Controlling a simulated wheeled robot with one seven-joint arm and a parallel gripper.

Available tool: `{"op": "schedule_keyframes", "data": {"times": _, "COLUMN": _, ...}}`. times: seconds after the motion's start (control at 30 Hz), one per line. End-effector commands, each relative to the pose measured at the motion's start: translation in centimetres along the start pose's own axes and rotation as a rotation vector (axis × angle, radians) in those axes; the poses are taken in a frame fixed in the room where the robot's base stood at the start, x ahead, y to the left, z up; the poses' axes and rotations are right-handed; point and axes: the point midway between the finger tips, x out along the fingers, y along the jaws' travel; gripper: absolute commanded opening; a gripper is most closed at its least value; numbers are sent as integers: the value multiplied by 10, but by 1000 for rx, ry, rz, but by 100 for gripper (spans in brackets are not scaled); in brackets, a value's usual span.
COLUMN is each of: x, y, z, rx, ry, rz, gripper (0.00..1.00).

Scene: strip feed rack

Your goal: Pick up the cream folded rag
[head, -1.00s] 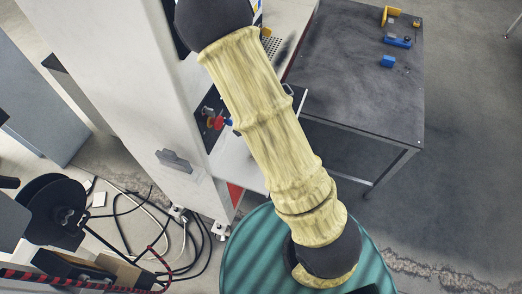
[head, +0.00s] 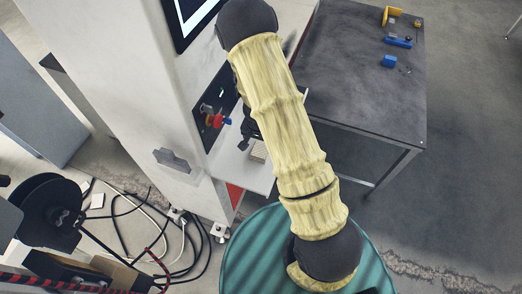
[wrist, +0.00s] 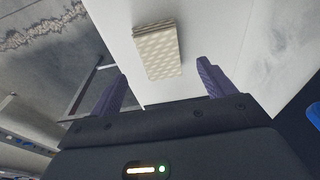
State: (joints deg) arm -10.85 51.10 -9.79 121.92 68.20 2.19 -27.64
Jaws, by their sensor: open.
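The cream folded rag (wrist: 158,53) lies on a white shelf in the wrist view, a flat rectangle with a pale pattern. My gripper (wrist: 160,85) is open, with its two purple fingers apart to the left and right of the rag's near side. The rag is beyond the fingertips, and nothing is between the fingers. In the head view a small part of the rag (head: 259,151) shows on the shelf beside my arm. My gripper is mostly hidden behind my arm there.
The white shelf (head: 240,172) juts from a tall white cabinet (head: 120,75) with a dark panel and red and blue parts (head: 214,119). A dark table (head: 350,75) with small blue and yellow items stands to the right. Cables lie on the floor at lower left.

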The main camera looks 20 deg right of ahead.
Motion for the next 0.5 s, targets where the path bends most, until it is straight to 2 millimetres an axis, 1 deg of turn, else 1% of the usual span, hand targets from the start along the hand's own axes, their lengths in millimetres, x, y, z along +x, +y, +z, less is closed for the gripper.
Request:
{"op": "schedule_keyframes", "data": {"times": 0.17, "x": 14, "y": 1, "z": 1, "rx": 4, "ry": -3, "rz": 0, "gripper": 82}}
{"op": "schedule_keyframes", "data": {"times": 0.4, "x": 46, "y": 1, "z": 2, "rx": 4, "ry": -3, "rz": 1, "gripper": 82}}
{"op": "schedule_keyframes", "data": {"times": 0.5, "x": 52, "y": 0, "z": 1, "rx": 2, "ry": -1, "rz": 0, "gripper": 82}}
